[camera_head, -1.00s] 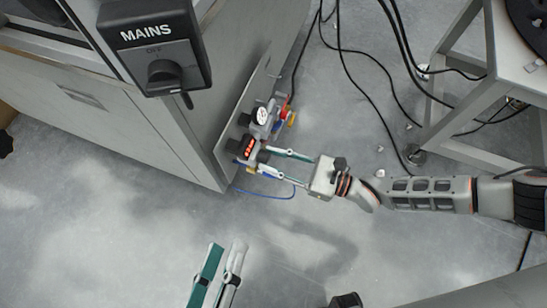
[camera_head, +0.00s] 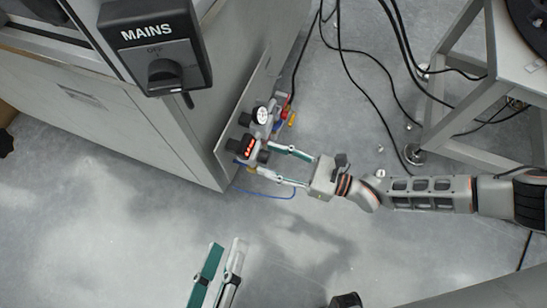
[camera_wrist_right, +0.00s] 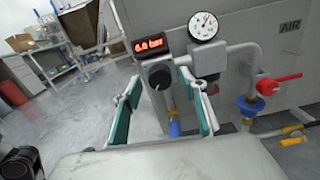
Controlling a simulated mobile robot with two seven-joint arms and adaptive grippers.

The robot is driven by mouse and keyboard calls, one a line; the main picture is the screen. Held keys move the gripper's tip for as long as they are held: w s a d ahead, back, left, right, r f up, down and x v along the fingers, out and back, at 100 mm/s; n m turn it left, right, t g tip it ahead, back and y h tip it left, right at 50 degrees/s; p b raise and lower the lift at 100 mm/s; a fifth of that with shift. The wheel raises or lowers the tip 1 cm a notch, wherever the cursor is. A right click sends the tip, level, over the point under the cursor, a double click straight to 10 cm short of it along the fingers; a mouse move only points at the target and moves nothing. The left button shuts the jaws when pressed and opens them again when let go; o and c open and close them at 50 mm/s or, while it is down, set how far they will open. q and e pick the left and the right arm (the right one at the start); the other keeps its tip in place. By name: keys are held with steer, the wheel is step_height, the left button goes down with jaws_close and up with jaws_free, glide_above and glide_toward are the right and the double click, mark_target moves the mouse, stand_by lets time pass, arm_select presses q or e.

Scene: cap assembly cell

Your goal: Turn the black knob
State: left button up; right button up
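The black knob (camera_wrist_right: 159,74) sits on the front of a pressure regulator, just below a red digital display (camera_wrist_right: 150,45) reading about 6.0 bar. In the head view the knob (camera_head: 263,156) is small and partly hidden near the fingertips. My right gripper (camera_wrist_right: 160,84) is open, with one finger on each side of the knob and a visible gap to it in the wrist view. In the head view this gripper (camera_head: 262,163) reaches the regulator from the right. My left gripper (camera_head: 226,244) is at the bottom of the head view, with a gap between its fingers and nothing in it.
A round gauge (camera_wrist_right: 204,27), a red valve handle (camera_wrist_right: 279,84) and pipes stand right of the knob on the cabinet panel. A black MAINS switch (camera_head: 156,50) is at upper left. Black cables (camera_head: 360,85) and a metal stand (camera_head: 460,120) are right. The floor below is clear.

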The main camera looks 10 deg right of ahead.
steer(key=shift+d, duration=0.15)
steer(key=v, duration=1.1)
steer(key=shift+s+d, duration=0.25)
steer(key=shift+d, duration=0.1)
steer(key=shift+s+a, duration=0.1)
steer(key=shift+a, duration=0.05)
